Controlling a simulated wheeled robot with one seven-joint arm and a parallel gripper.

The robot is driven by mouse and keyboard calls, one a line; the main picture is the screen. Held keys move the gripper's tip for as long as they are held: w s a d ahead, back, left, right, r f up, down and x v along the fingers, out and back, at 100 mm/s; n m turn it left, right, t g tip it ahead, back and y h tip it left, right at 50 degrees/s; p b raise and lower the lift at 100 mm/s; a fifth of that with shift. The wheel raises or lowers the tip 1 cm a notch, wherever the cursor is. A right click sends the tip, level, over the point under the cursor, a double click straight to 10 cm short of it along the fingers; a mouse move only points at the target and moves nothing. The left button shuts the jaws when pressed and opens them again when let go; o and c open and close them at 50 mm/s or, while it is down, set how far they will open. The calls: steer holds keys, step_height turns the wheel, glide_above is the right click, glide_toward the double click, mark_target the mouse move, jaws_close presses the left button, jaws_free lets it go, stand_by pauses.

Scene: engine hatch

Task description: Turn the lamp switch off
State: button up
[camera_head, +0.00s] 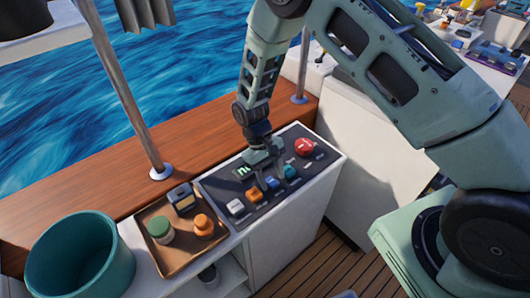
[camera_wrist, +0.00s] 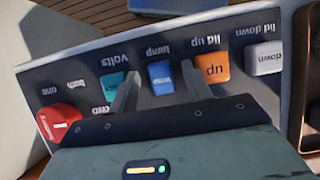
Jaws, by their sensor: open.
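The lamp switch (camera_wrist: 161,77) is a blue rocker under the label "lamp" on a dark panel (camera_wrist: 85,75). In the head view the blue switch (camera_head: 272,183) sits between an orange and a teal one. My gripper (camera_wrist: 160,71) is open and empty. In the wrist view its two fingers appear on either side of the blue switch, one near the teal switch and one near the orange. I cannot tell whether they touch the panel. In the head view my gripper (camera_head: 265,160) is over the panel, its fingertips hard to make out.
Neighbouring controls are the teal volts switch (camera_wrist: 112,84), orange lid up switch (camera_wrist: 211,66), white lid down switch (camera_wrist: 264,58) and red knob (camera_wrist: 58,122). A brown tray (camera_head: 160,262) with small items and a teal bucket (camera_head: 75,262) stand left of the panel. A metal post (camera_head: 130,95) rises behind.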

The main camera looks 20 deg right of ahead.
steer(key=b+v, duration=0.2)
steer(key=v, duration=1.4)
steer(key=shift+r, duration=0.2)
